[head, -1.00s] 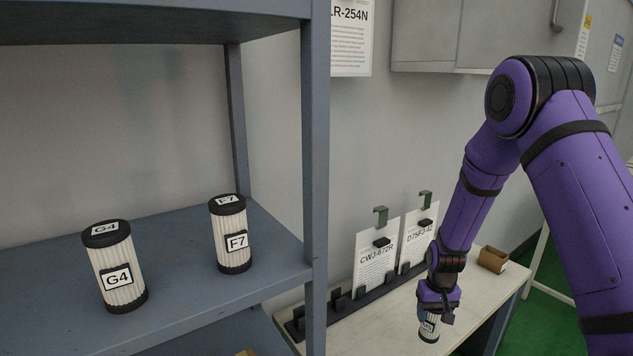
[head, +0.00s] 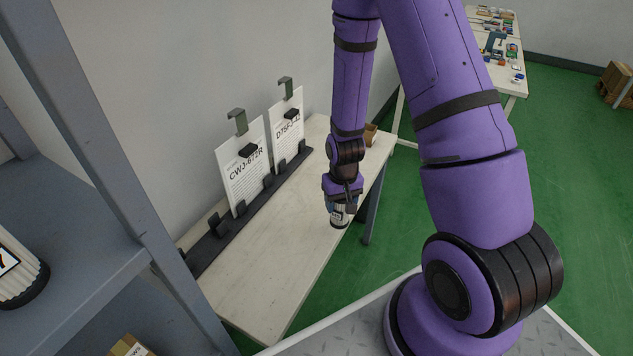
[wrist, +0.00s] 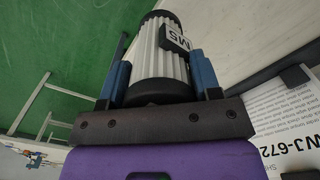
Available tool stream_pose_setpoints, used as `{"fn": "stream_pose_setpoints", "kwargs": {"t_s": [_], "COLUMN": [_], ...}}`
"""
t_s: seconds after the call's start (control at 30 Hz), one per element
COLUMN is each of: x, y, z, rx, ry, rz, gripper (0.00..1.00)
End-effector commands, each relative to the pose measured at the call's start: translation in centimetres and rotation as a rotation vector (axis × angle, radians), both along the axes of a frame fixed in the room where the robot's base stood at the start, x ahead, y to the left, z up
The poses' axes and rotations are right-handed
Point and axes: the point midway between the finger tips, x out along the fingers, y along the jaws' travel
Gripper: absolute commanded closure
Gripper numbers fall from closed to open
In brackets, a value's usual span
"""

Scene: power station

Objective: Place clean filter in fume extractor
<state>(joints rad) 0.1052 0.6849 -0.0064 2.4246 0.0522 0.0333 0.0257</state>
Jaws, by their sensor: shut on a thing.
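My gripper (head: 341,205) is shut on a white pleated filter with black end caps. The filter (head: 340,216) hangs at the front edge of the pale bench, seen small in the head view. In the wrist view the filter (wrist: 160,55) lies between the two blue fingers, and its label reads M5. Another filter (head: 18,268) stands on the grey shelf at the left edge, partly cut off. I see no fume extractor in these views.
The pale bench (head: 270,265) has a black rack (head: 240,220) with two documents, CWJ-672R (head: 245,168) and one beside it (head: 287,130). A small brown box (head: 370,134) sits at its far end. The grey shelf post (head: 120,150) stands at left. Green floor (head: 560,190) is open at right.

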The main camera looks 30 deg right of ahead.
Motion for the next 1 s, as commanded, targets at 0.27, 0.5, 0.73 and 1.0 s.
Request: {"fn": "stream_pose_setpoints", "kwargs": {"t_s": [0.27, 0.5, 0.73, 1.0], "x": [2.5, 8.0, 12.4, 14.3], "y": [-0.9, -2.0, -2.9, -3.3], "z": [-0.3, -0.9, -1.3, -1.5], "rx": [-0.001, -0.001, -0.001, -0.001], "ry": [-0.004, -0.003, -0.002, -0.001], "rz": [-0.013, -0.013, -0.012, -0.012], "gripper": [0.72, 0.72, 0.72, 0.72]}}
